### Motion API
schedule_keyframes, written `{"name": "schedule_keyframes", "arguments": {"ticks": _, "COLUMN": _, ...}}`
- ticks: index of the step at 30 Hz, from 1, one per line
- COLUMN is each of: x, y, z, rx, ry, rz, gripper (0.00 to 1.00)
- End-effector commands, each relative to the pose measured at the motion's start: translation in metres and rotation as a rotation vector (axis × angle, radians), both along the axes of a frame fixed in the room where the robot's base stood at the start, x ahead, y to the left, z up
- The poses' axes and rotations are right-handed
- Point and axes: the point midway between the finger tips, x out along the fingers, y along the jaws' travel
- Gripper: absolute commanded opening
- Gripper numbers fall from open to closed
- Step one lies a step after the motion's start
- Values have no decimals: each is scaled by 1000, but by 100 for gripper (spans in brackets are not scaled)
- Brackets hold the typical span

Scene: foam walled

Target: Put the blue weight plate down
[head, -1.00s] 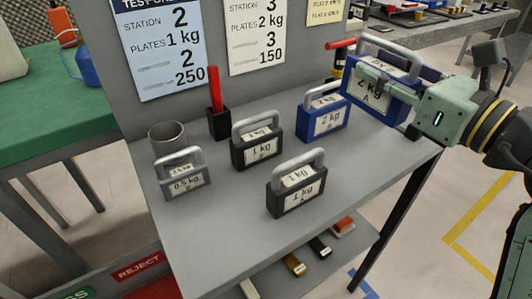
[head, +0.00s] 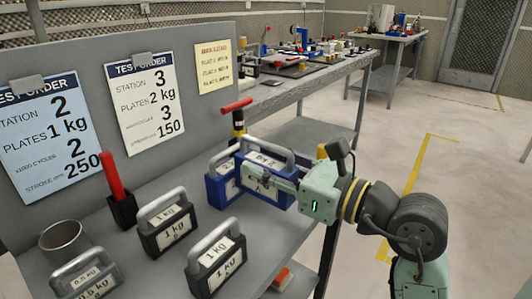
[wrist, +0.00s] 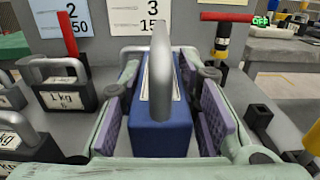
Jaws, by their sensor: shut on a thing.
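The blue weight plate (head: 267,192) is a 2 kg block with a grey handle and a white label. My gripper (head: 272,180) is shut on it from the right and holds it upright at the right side of the grey bench. In the wrist view the blue plate (wrist: 160,138) stands between the purple finger pads of my gripper (wrist: 162,112). A second blue 2 kg plate (head: 215,190) stands just left of it, partly hidden. I cannot tell whether the held plate touches the bench top.
Black 1 kg plates (head: 163,233) (head: 215,268), a grey 0.5 kg plate (head: 88,284), a metal cup (head: 64,240) and a red-handled tool in a black holder (head: 122,210) stand on the bench (head: 145,192). A red-topped post (head: 238,118) rises behind the held plate.

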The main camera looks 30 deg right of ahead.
Motion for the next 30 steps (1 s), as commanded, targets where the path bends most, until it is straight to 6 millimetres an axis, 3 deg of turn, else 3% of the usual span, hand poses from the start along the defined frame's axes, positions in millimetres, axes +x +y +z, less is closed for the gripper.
{"name": "schedule_keyframes", "arguments": {"ticks": 9, "x": -1, "y": -1, "z": -28, "rx": 2, "ry": -9, "rz": -4, "gripper": 0}}
{"name": "schedule_keyframes", "arguments": {"ticks": 23, "x": -1, "y": 0, "z": -33, "rx": 0, "ry": -9, "rz": -2, "gripper": 0}}
{"name": "schedule_keyframes", "arguments": {"ticks": 24, "x": 0, "y": 0, "z": -36, "rx": 0, "ry": 0, "rz": 0, "gripper": 30}}
{"name": "schedule_keyframes", "arguments": {"ticks": 30, "x": 0, "y": 0, "z": -35, "rx": 0, "ry": 0, "rz": 0, "gripper": 44}}
